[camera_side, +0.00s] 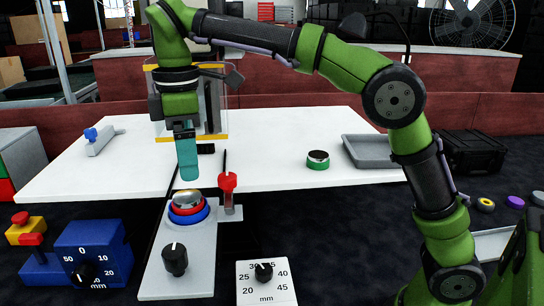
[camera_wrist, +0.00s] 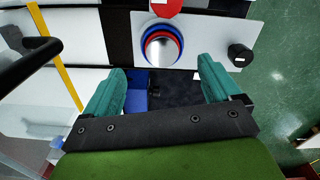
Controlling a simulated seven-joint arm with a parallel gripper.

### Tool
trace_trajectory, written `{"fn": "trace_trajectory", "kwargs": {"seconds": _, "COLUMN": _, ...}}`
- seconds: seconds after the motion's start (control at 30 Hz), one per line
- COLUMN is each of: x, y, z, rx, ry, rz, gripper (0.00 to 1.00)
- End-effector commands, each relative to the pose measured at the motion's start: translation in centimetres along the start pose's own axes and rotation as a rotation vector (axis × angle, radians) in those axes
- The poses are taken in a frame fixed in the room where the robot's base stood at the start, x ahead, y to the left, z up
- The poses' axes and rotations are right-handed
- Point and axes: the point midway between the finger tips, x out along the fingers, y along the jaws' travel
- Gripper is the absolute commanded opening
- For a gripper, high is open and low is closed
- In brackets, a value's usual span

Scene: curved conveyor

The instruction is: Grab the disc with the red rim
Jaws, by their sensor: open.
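The disc with the red rim (camera_side: 186,209) has a silver top and sits on a blue ring on a grey plate. In the wrist view its silver face (camera_wrist: 162,47) shows inside red and blue rings, ahead of the fingertips and between their lines. My gripper (camera_side: 188,174) is open and empty, pointing down just above the disc in the side view. Both teal fingers of my gripper (camera_wrist: 163,70) stand wide apart in the wrist view, with nothing between them. I cannot tell the exact height gap.
A red part on a post (camera_side: 228,182) stands close right of the disc. A black knob (camera_side: 174,259) is on the plate's front. A green-rimmed disc (camera_side: 318,161) lies on the white table (camera_side: 270,130), near a grey tray (camera_side: 365,152). A clear-walled frame stands behind my gripper.

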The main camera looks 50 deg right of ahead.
Motion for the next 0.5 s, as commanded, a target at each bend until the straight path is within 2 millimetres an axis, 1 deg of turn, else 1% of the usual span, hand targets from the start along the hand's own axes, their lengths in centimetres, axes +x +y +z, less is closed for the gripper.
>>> {"fn": "trace_trajectory", "kwargs": {"seconds": 0.03, "x": 0.2, "y": -0.1, "z": -0.5, "rx": -0.016, "ry": -0.006, "rz": -0.005, "gripper": 0.9}}
{"fn": "trace_trajectory", "kwargs": {"seconds": 0.1, "x": 0.6, "y": -0.1, "z": -0.8, "rx": -0.03, "ry": -0.011, "rz": -0.008, "gripper": 0.9}}
{"fn": "trace_trajectory", "kwargs": {"seconds": 0.37, "x": 2.5, "y": -0.2, "z": -0.7, "rx": -0.033, "ry": -0.01, "rz": -0.009, "gripper": 0.9}}
{"fn": "trace_trajectory", "kwargs": {"seconds": 0.5, "x": 4.6, "y": -0.2, "z": -0.7, "rx": -0.032, "ry": -0.013, "rz": -0.011, "gripper": 0.9}}
